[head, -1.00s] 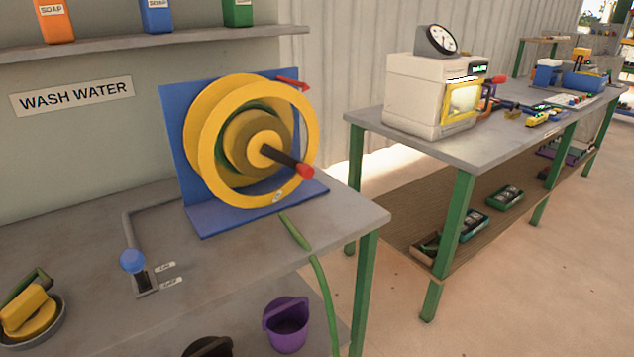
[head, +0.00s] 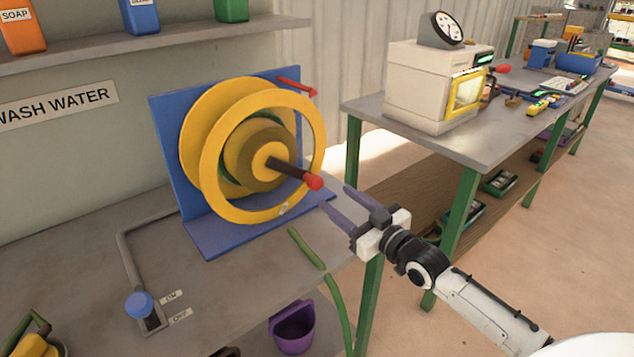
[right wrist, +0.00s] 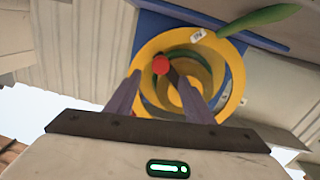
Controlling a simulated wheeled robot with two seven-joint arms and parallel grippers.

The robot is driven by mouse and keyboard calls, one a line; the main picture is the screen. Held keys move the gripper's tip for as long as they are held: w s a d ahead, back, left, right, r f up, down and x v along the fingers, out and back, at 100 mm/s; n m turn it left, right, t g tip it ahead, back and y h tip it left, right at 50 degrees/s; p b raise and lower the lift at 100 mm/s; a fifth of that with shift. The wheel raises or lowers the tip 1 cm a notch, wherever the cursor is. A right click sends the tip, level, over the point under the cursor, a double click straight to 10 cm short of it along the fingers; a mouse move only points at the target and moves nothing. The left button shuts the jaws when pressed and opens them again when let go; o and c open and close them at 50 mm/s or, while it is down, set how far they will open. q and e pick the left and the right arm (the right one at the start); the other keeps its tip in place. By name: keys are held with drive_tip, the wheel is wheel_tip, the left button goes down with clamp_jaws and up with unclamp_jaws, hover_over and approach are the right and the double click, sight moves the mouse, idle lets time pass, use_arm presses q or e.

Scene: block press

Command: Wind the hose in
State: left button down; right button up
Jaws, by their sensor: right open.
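The yellow hose reel (head: 222,130) stands on a blue bracket (head: 170,150) on the grey bench. Its dark crank handle (head: 290,172) has a red knob (head: 314,181) that points toward me. The green hose (head: 307,249) lies on the bench below the reel and hangs over the front edge; some green shows inside the reel. My right gripper (head: 337,204) is open and empty, just right of and below the red knob, apart from it. In the right wrist view the red knob (right wrist: 161,65) shows ahead between the two fingers (right wrist: 163,95). My left gripper is not in view.
A blue-topped valve lever (head: 139,305) with ON and OFF labels is on the bench at front left. A purple bucket (head: 292,330) is below the bench edge. A second table (head: 480,140) with a white machine (head: 415,90) stands to the right.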

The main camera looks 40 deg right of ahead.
sight(318, 185)
drive_tip(key=w, duration=0.8)
drive_tip(key=shift+a, duration=0.2)
drive_tip(key=shift+f, duration=0.1)
clamp_jaws()
